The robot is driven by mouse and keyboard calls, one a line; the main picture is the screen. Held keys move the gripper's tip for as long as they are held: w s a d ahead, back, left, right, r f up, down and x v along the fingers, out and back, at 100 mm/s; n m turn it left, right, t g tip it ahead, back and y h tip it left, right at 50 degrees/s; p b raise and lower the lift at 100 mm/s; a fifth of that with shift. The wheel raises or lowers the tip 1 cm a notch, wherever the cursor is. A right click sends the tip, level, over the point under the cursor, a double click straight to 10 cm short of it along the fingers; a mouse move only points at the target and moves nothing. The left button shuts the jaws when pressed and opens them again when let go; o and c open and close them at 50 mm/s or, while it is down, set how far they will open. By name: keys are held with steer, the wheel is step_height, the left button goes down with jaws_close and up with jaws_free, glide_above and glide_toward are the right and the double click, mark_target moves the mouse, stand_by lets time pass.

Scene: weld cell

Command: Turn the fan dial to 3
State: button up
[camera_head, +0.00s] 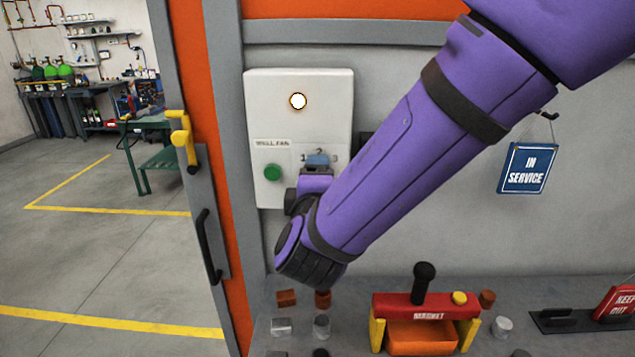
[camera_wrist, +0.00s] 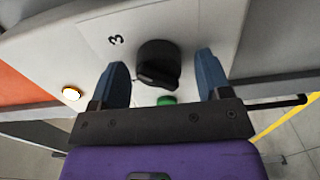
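The fan dial (camera_wrist: 158,60) is a round black knob on a white control panel (camera_head: 335,95). The wrist view shows it between the two blue fingers of my gripper (camera_wrist: 163,82), with a gap on each side. The fingers are spread and hold nothing. A printed "3" (camera_wrist: 116,40) is beside the dial; I cannot tell which number the dial points to. In the head view my gripper (camera_head: 317,160) is in front of the panel's lower part and hides the dial; numerals "1" and "3" show beside it.
The panel also has a lit lamp (camera_head: 298,101) and a green button (camera_head: 273,173) left of my gripper. Below is a bench with a red magnet fixture (camera_head: 425,305) and small blocks. A yellow-handled door latch (camera_head: 182,140) is at the left; an "IN SERVICE" sign (camera_head: 527,168) hangs right.

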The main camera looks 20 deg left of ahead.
steer(key=v, duration=1)
steer(key=shift+s, duration=0.35)
steer(key=shift+d, duration=0.2)
